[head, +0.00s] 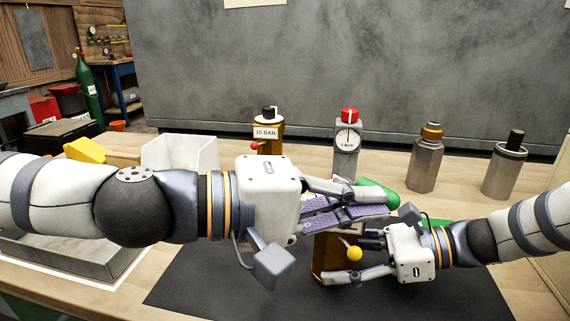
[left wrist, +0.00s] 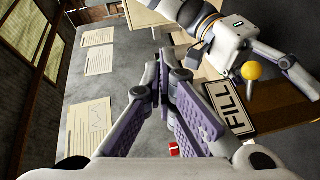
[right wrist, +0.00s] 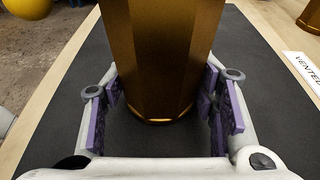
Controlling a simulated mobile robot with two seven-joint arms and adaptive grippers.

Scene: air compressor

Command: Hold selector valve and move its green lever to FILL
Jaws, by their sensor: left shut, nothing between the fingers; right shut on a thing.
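The selector valve (head: 330,255) is a brass-coloured, faceted body standing on the black mat, with a yellow ball (head: 354,253) in front. My right gripper (head: 358,258) is shut on this body; the right wrist view shows the brass body (right wrist: 165,60) between the fingers. A green part (head: 378,194), likely the lever, shows behind my left fingertips; another green part (head: 432,223) shows above my right gripper. My left gripper (head: 385,212) is shut and empty above the valve, partly hiding it. In the left wrist view a FILL label (left wrist: 228,107) lies beside the fingers, near the yellow ball (left wrist: 252,70).
Behind stand a 10 BAR brass unit (head: 268,132), a red-capped gauge (head: 347,150) and two grey fittings (head: 425,165) (head: 502,172). A white bin (head: 182,152) and a grey tray (head: 70,258) are at left. The black mat (head: 220,280) has free room in front.

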